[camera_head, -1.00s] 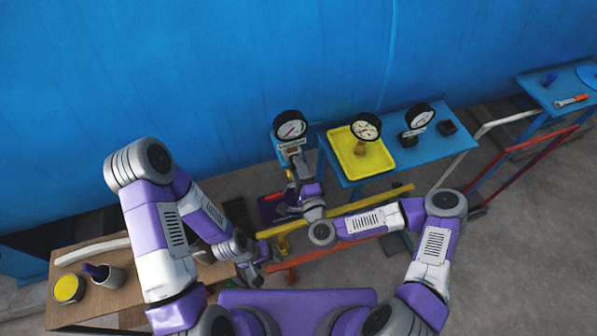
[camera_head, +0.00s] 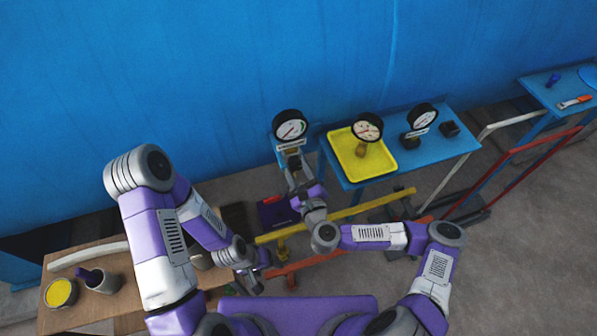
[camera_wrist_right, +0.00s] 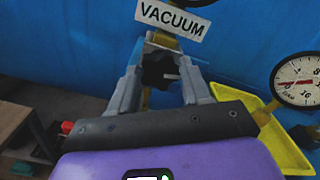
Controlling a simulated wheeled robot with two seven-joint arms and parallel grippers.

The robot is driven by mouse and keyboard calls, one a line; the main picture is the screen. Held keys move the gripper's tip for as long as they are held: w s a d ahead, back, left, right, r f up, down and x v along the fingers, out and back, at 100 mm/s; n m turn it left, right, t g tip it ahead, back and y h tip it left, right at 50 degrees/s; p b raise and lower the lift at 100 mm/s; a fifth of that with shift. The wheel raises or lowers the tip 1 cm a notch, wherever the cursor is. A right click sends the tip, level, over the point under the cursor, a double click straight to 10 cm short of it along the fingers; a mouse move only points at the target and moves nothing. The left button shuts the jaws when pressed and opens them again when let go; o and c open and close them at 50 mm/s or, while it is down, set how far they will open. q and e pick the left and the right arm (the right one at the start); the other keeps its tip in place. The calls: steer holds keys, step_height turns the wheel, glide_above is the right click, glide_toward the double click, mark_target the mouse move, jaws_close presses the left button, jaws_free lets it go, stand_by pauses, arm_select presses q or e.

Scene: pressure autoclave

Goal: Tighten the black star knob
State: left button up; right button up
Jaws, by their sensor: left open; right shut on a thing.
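The black star knob (camera_wrist_right: 158,72) sits below a white VACUUM label (camera_wrist_right: 173,19) in the right wrist view. My right gripper (camera_wrist_right: 160,76) has one finger on each side of the knob and is shut on it. In the head view, my right gripper (camera_head: 294,167) is just below the black-rimmed vacuum gauge (camera_head: 290,126); the knob is mostly hidden there. My left gripper (camera_head: 256,284) is open and low, beside the wooden table and away from the knob.
A yellow tray (camera_head: 386,169) with a gauge (camera_head: 367,127) stands on a blue table (camera_head: 444,150) to the right, with another gauge (camera_head: 423,116) beside it. A yellow rail (camera_head: 370,206) runs below. A wooden table (camera_head: 128,278) with cups is at left.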

steer(key=shift+m, duration=1.1)
steer(key=o, duration=1.1)
steer(key=shift+c, duration=0.2)
steer(key=p+v, duration=0.3)
steer(key=v, duration=0.4)
steer(key=shift+s, duration=0.25)
